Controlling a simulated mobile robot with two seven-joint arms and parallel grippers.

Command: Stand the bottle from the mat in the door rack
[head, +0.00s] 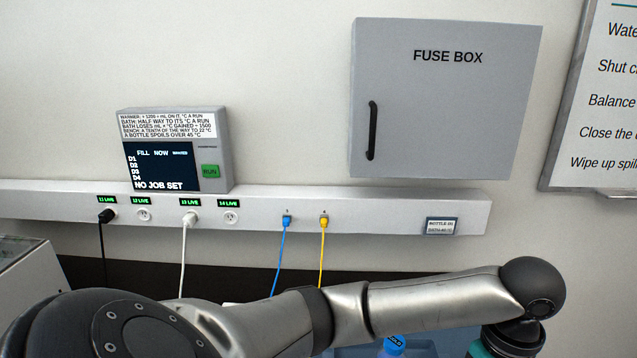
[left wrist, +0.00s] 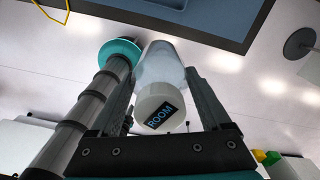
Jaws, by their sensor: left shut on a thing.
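My left gripper (left wrist: 166,78) is shut on a white, translucent bottle (left wrist: 163,65). The bottle's white cap (left wrist: 158,106) faces the wrist camera and carries a dark label reading ROOM. In the head view my left arm crosses the bottom of the picture from the left, and its gripper and the held bottle are out of frame below. I cannot make out the mat or the door rack in either view. My right gripper is not in view.
A grey fuse box (head: 440,130) with a black handle hangs on the wall. A control box (head: 190,113) reads NO JOB SET. Cables run down from the wall rail (head: 375,208). In the left wrist view a blue, dark-edged surface (left wrist: 215,14) lies beyond the bottle.

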